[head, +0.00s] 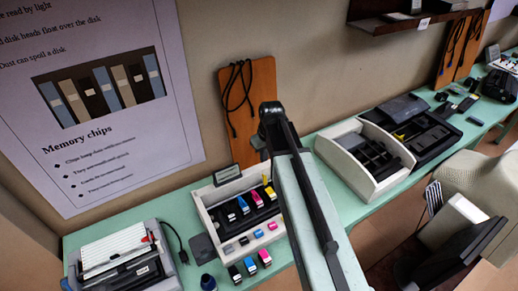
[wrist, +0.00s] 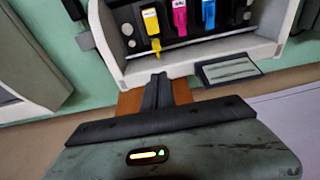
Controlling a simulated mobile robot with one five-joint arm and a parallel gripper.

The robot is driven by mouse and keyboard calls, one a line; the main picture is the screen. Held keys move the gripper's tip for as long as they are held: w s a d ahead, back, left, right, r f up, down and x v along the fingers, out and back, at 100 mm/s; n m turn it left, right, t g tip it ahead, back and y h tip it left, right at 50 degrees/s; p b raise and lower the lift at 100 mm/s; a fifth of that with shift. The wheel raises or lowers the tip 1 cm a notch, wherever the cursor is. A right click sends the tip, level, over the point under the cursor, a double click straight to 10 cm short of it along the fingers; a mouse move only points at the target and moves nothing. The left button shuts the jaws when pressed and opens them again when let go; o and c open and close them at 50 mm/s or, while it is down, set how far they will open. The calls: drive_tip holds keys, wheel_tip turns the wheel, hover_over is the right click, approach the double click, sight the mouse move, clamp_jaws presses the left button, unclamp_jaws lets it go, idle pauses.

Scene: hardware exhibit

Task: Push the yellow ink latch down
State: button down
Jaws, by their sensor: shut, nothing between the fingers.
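The yellow ink cartridge (head: 270,192) sits at the right end of a row in the open printer carriage. Its yellow latch (wrist: 156,46) shows in the wrist view, sticking out farther toward my gripper than the parts of the magenta (wrist: 180,18) and blue (wrist: 208,13) cartridges beside it. My gripper (wrist: 158,80) is shut and empty. In the wrist view its fingertips are just below the yellow latch in the picture, with a visible gap, near the pale case rim. In the head view my arm hides the fingers.
The pale printer case (head: 207,214) has a raised rim. A small label plate (wrist: 230,69) stands beside it, and a wooden board (head: 241,95) leans on the wall behind. Loose cartridges (head: 249,265) lie in front. An open pale grey device (head: 342,150) stands to the right.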

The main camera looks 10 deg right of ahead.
sight(264, 180)
drive_tip(key=shift+w+a+r, duration=0.15)
drive_tip(key=shift+w+r, duration=0.05)
drive_tip(key=shift+w, duration=0.15)
drive_tip(key=shift+w+f, duration=0.1)
wheel_tip(264, 180, down, 10)
drive_tip(key=w+b, duration=0.1)
drive_tip(key=b, duration=0.9)
drive_tip(key=shift+a, duration=0.25)
drive_tip(key=shift+w, duration=0.1)
